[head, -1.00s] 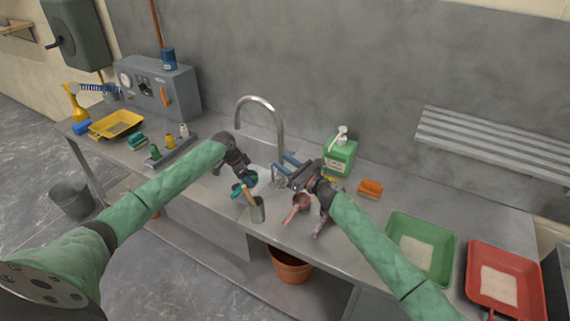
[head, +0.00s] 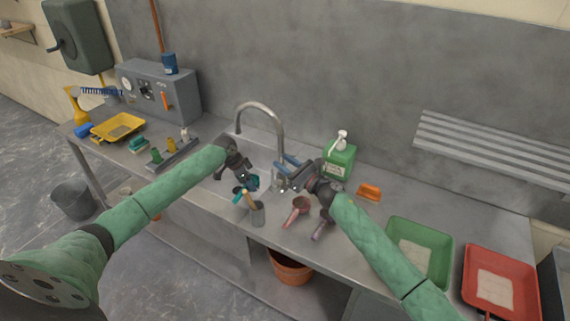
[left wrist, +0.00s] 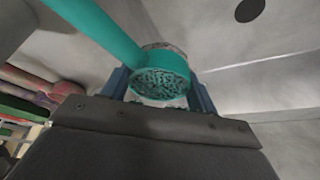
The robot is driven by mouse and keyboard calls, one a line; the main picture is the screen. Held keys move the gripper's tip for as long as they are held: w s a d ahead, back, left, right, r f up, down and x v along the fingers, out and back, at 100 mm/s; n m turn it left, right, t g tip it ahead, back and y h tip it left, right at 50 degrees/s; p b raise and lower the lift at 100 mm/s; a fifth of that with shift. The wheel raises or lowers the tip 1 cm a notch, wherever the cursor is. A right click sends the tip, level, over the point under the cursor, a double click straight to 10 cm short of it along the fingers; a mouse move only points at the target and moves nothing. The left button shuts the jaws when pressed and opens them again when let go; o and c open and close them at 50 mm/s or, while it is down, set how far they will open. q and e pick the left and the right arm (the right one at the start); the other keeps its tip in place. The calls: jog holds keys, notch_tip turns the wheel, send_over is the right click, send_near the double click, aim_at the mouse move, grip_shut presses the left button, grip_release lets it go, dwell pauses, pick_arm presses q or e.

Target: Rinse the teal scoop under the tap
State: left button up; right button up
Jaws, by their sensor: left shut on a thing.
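The teal scoop (left wrist: 160,78) is in my left gripper. In the left wrist view its bowl sits between the blue fingers, with grey specks inside, and its handle runs to the upper left. In the head view the scoop (head: 238,189) shows only in part beside my left gripper (head: 250,182), over the front of the sink (head: 262,163). The curved metal tap (head: 262,107) rises behind. I cannot make out water from it. My right gripper (head: 286,167) is by the tap's base, its blue fingers apart; whether it touches the tap is unclear.
A metal cup (head: 257,214) with a wooden-handled tool stands at the counter's front edge, close below my left gripper. A pink scoop (head: 299,207) lies below my right gripper. A green soap bottle (head: 340,160), an orange brush (head: 369,191) and green (head: 447,262) and red (head: 534,290) trays are rightward.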

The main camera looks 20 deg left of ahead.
pick_arm(q)
jog(key=shift+s+d+r+p, duration=0.5)
jog(key=shift+r+p, duration=0.1)
jog(key=shift+p, duration=0.1)
jog(key=shift+s+d+r+p, duration=0.35)
jog(key=shift+d+r+p, duration=0.1)
jog(key=shift+r+p, duration=0.2)
jog(key=shift+s+d, duration=0.2)
jog(key=shift+d, duration=0.05)
